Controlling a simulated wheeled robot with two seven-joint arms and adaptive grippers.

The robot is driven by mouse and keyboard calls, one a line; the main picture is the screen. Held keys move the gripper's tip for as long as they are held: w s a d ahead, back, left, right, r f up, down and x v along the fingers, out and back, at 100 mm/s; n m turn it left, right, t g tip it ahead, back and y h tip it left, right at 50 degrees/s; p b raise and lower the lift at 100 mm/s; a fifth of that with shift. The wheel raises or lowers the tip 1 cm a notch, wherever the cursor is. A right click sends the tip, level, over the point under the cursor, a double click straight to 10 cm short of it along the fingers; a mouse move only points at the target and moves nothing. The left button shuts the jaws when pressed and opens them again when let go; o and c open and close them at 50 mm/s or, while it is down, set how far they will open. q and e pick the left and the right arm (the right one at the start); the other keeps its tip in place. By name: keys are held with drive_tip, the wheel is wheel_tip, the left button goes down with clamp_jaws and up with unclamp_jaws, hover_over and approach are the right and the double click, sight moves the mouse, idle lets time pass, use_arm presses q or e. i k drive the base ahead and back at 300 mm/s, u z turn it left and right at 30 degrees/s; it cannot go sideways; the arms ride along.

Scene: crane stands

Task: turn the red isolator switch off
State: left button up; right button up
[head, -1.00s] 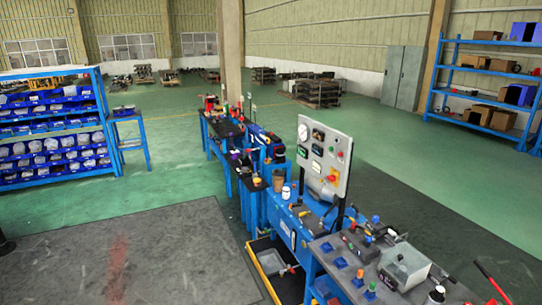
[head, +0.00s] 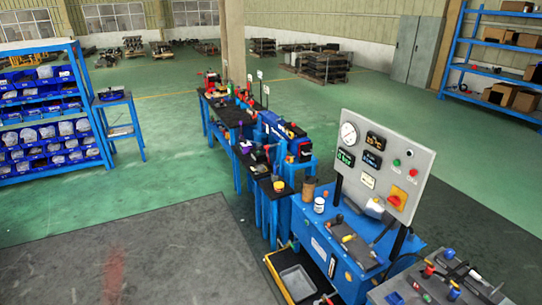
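The red isolator switch (head: 395,201) is a red knob on a yellow plate, at the lower right of the grey instrument panel (head: 378,160). The panel stands upright on dark posts at the blue bench (head: 330,232), right of the picture's middle. The knob looks tilted, but its exact setting is too small to tell. Neither of my grippers shows in the head view.
A grey-topped bench (head: 405,288) with small parts is at the lower right. A yellow-edged tray (head: 290,280) sits low beside the blue bench. Blue bin shelves (head: 45,120) stand at the left. The green floor (head: 180,170) between is free.

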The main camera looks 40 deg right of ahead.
sight(395, 201)
drive_tip(key=i, duration=1.85)
drive_tip(key=z, duration=0.8)
drive_tip(key=i, duration=0.9)
drive_tip(key=z, duration=1)
